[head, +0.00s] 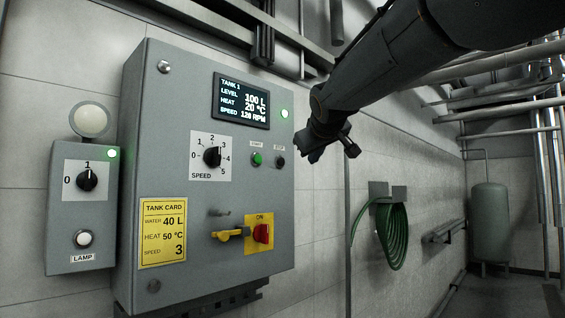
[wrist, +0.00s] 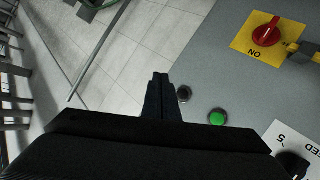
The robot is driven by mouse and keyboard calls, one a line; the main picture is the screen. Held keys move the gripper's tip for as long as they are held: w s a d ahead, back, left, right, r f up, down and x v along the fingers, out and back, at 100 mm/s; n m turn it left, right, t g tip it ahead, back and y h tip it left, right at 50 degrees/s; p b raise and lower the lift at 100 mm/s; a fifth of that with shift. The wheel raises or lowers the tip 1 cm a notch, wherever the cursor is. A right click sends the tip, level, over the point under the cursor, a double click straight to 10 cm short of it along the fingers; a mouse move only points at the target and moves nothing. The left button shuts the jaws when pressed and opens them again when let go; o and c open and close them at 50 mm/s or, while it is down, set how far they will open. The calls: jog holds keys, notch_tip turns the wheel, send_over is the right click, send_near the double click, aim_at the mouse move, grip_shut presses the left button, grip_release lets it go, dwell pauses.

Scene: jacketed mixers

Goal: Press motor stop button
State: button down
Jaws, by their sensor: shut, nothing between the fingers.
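The grey control panel (head: 140,120) has a black stop button (head: 280,163) to the right of a green start button (head: 257,159), under the display. In the wrist view the stop button (wrist: 184,93) is a small dark round knob just right of the fingertips, and the start button (wrist: 217,117) is lit green. My gripper (head: 306,153) is shut and empty, to the right of the stop button in the head view. In the wrist view its fingers (wrist: 160,78) are together beside the button. I see no contact; the exact gap is hard to tell.
The display (head: 242,101) reads 100 L, 20 °C, 120 RPM. A speed dial (head: 212,156), a red switch (head: 261,233) marked ON and a yellow handle (head: 230,234) share the panel. A lamp box (head: 62,220) is at left, a green hose (head: 392,235) at right.

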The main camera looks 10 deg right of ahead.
jog(key=w+a+b, duration=0.2)
jog(key=w+a, duration=0.3)
jog(key=w, duration=0.2)
dwell(0.5)
jog(key=shift+w+a, duration=0.2)
dwell(1.8)
jog(key=shift+w+a, duration=0.15)
jog(key=shift+w, duration=0.05)
jog(key=shift+w+a, duration=0.3)
jog(key=shift+w, duration=0.1)
dwell(1.0)
jog(key=shift+s+d, duration=0.1)
jog(key=shift+s+d+b, duration=0.35)
jog(key=shift+s+d, duration=0.1)
jog(key=shift+s, duration=0.15)
jog(key=shift+s+d, duration=0.75)
jog(key=shift+s, duration=0.3)
jog(key=shift+s+d, duration=0.75)
jog(key=shift+s, duration=0.3)
